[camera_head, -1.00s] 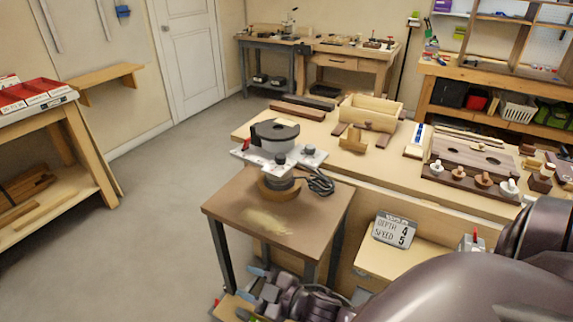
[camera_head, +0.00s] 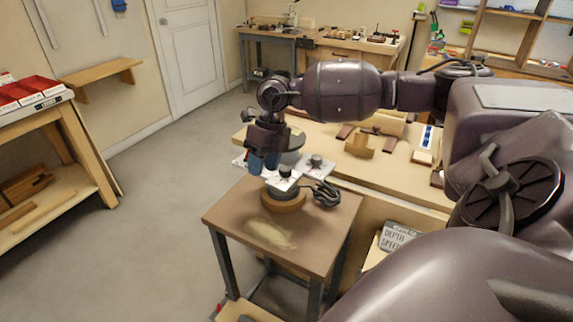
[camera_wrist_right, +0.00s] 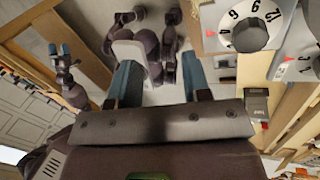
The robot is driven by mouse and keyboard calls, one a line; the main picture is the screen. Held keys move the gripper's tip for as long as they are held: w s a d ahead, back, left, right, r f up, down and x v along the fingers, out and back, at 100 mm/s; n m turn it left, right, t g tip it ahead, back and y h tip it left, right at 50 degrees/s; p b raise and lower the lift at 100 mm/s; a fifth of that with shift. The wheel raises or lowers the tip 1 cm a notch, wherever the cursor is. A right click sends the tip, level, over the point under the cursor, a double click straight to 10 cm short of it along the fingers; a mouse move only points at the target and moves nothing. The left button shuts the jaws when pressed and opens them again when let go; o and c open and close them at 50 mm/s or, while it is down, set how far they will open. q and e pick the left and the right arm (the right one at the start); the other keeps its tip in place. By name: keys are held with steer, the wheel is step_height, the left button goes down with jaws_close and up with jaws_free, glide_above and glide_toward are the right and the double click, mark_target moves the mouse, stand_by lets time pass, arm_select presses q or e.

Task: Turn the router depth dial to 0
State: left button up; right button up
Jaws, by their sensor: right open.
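The router (camera_head: 288,157) stands on the small brown table, partly hidden by my right gripper. Its white plates carry dark knobs, one in front (camera_head: 285,171) and one to the right (camera_head: 316,160). The right wrist view shows a large numbered dial (camera_wrist_right: 250,36) at upper right and part of a second dial (camera_wrist_right: 305,68) beside it. I cannot read a depth label. My right gripper (camera_head: 263,164) points down over the router's left side, open and empty; its blue fingers (camera_wrist_right: 160,80) are apart from both dials. My left gripper (camera_wrist_right: 60,52) appears small at upper left in the wrist view.
The brown table (camera_head: 225,215) has a bare front. A black cable (camera_head: 322,194) lies right of the router. The depth and speed sign (camera_head: 398,235) is partly hidden by my arm. The long bench (camera_head: 400,185) with wooden parts stands behind. Open floor lies left.

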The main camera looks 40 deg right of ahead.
mark_target(286, 168)
steer(key=d+r+h, duration=0.3)
steer(key=d+r, duration=0.2)
steer(key=d, duration=0.3)
steer(key=shift+m, duration=0.4)
steer(key=f, duration=0.9)
steer(key=shift+w+a+f, duration=0.15)
steer(key=shift+w+f, duration=0.15)
steer(key=shift+f, duration=0.25)
arm_select(q)
steer(key=shift+w+d, duration=0.15)
steer(key=shift+w, duration=0.05)
steer(key=shift+s+f, duration=0.1)
steer(key=shift+s, duration=0.1)
arm_select(e)
steer(key=shift+c, duration=0.2)
steer(key=c, duration=0.6)
